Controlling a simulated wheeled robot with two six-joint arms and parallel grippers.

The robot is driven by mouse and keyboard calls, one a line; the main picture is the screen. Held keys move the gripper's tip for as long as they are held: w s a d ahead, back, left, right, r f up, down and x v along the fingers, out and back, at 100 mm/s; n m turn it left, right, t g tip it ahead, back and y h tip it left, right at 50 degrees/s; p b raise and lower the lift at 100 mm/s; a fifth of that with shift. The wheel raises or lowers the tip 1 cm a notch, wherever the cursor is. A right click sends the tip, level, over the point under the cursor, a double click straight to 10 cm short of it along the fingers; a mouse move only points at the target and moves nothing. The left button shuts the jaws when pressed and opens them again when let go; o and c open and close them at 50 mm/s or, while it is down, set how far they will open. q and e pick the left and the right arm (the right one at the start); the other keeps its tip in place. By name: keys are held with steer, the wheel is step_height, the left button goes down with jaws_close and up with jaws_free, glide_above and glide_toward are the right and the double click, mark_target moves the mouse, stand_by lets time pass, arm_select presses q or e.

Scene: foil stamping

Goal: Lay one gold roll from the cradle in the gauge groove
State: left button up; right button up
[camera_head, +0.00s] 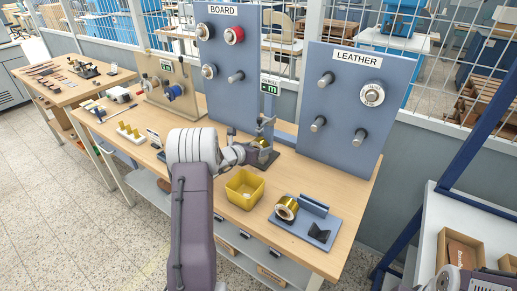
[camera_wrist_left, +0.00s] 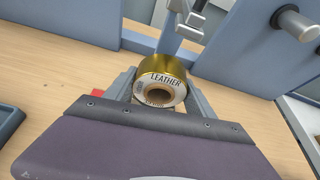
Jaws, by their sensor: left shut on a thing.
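In the left wrist view, the left gripper (camera_wrist_left: 160,95) is shut on a gold roll (camera_wrist_left: 162,68) whose white end face reads LEATHER. A metal arm (camera_wrist_left: 190,22) of the stand is just beyond the roll. I cannot tell whether the roll touches a groove there. Another gold roll (camera_head: 287,208) lies on a blue-grey tray (camera_head: 293,231) with a dark V-shaped block, at the table's front right.
A yellow bin (camera_head: 244,188) stands between my arm and the tray. Blue peg boards marked BOARD (camera_head: 225,60) and LEATHER (camera_head: 345,110) rise behind the table, with rolls on some pegs. A white block with gold pieces (camera_head: 130,133) stands to the left.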

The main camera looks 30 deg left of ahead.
arm_select(q)
steer(key=o, duration=1.6)
steer(key=shift+c, duration=0.2)
steer(key=shift+s+a+r, duration=0.1)
steer(key=shift+s+r, duration=0.05)
steer(key=shift+s, duration=0.25)
steer(key=d+v, duration=0.1)
steer(key=v, duration=0.7)
steer(key=shift+a+b, duration=0.4)
steer(key=shift+a, duration=0.05)
steer(key=shift+s, duration=0.1)
